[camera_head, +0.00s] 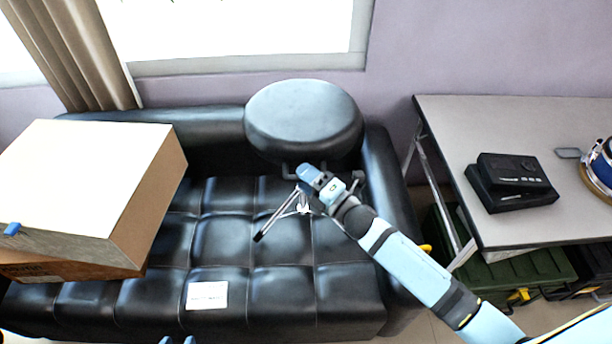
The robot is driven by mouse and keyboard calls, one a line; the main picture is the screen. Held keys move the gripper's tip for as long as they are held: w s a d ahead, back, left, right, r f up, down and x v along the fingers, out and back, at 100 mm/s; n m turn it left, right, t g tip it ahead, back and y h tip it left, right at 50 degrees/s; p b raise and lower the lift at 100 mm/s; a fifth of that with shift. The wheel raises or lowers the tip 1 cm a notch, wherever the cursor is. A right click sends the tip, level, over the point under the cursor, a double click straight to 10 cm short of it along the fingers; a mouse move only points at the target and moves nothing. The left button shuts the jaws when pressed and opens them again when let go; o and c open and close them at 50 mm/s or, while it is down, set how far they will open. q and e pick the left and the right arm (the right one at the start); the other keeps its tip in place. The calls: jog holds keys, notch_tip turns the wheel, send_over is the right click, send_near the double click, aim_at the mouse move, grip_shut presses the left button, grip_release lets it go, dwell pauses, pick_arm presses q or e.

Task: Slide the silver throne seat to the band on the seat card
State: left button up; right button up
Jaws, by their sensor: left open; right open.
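The throne seat (304,118) is a round, dark padded cushion above silver metal legs (285,212), at the right end of a black sofa (222,262). My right gripper (318,182) is open just below the cushion's front edge, in front of the upper legs and hiding part of them. I cannot tell whether it touches them. A white card (207,295) with faint, unreadable print lies on the sofa's front cushions, left of the throne and nearer to me; I cannot make out a band on it. My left gripper (177,340) shows only its blue tips at the bottom edge, apart and empty.
A large cardboard box (75,190) fills the sofa's left end. A grey table (450,150) with black cases (512,180) and a blue drum stands at right, green cases (520,275) beneath. The sofa cushions between box and throne are mostly clear.

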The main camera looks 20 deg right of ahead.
pick_arm(q)
jog(key=shift+d, duration=0.15)
pick_arm(e)
jog(key=shift+w, duration=0.1)
grip_shut()
notch_tip(320, 180, down, 4)
jog(key=b, duration=0.2)
jog(key=shift+r+b, duration=0.1)
jog(key=shift+b, duration=0.2)
grip_release()
jog(key=shift+r, duration=0.1)
pick_arm(q)
jog(key=shift+w+d+f, duration=0.15)
jog(key=shift+d+f, duration=0.1)
jog(key=shift+f, duration=0.4)
jog(key=shift+f, duration=0.1)
